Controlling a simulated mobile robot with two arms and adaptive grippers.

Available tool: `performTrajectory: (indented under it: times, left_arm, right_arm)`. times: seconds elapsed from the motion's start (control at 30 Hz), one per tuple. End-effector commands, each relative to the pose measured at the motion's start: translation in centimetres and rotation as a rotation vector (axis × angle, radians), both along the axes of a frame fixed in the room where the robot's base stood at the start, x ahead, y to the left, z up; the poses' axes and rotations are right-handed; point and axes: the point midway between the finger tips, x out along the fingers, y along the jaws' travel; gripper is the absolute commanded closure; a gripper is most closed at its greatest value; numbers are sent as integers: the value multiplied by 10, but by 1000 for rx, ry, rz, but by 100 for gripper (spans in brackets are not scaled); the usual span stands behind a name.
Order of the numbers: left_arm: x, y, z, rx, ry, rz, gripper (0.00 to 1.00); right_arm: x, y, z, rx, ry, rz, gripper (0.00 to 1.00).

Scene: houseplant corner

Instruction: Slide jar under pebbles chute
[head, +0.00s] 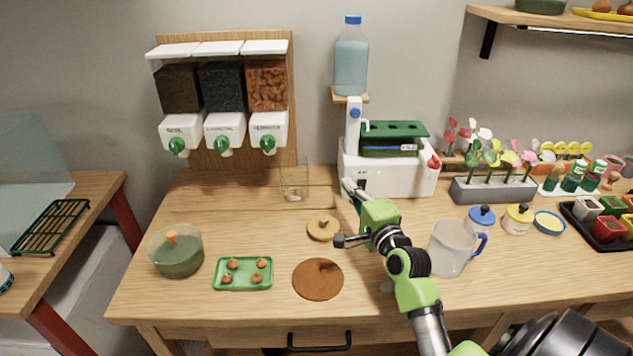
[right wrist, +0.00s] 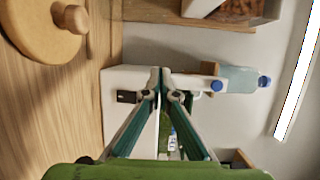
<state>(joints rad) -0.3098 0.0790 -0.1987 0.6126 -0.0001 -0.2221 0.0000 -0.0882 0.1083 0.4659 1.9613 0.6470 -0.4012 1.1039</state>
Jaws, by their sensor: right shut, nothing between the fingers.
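A clear glass jar (head: 294,181) stands upright and open near the back of the table, a little right of the rightmost chute and apart from my gripper. The dispenser bin with reddish-brown pebbles (head: 267,84) is the rightmost of three on a wooden back panel; its white chute (head: 269,129) has a green knob, and its label is too small to read surely. My right gripper (head: 348,184) is shut and empty, to the right of the jar, in front of the white machine. In the right wrist view its fingertips (right wrist: 164,78) meet. My left gripper is out of view.
A wooden lid (head: 323,228) lies in front of the jar. The white machine (head: 388,172) with a blue bottle (head: 351,62) stands behind my right gripper. A brown round mat (head: 318,279), green tray (head: 243,273) and glass bowl (head: 176,254) are nearer. The table below the chutes is clear.

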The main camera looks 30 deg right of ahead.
Motion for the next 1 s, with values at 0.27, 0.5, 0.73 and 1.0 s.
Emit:
performTrajectory:
  times: [0.27,0.5,0.73,1.0]
  left_arm:
    - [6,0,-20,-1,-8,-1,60]
    - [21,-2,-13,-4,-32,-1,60]
    - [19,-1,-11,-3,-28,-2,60]
    - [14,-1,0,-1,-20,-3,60]
  right_arm:
    - [6,-1,-21,0,0,0,100]
    - [45,-10,-18,-1,0,1,100]
    - [93,-21,-18,-1,-1,1,100]
    - [113,7,-18,2,1,1,100]
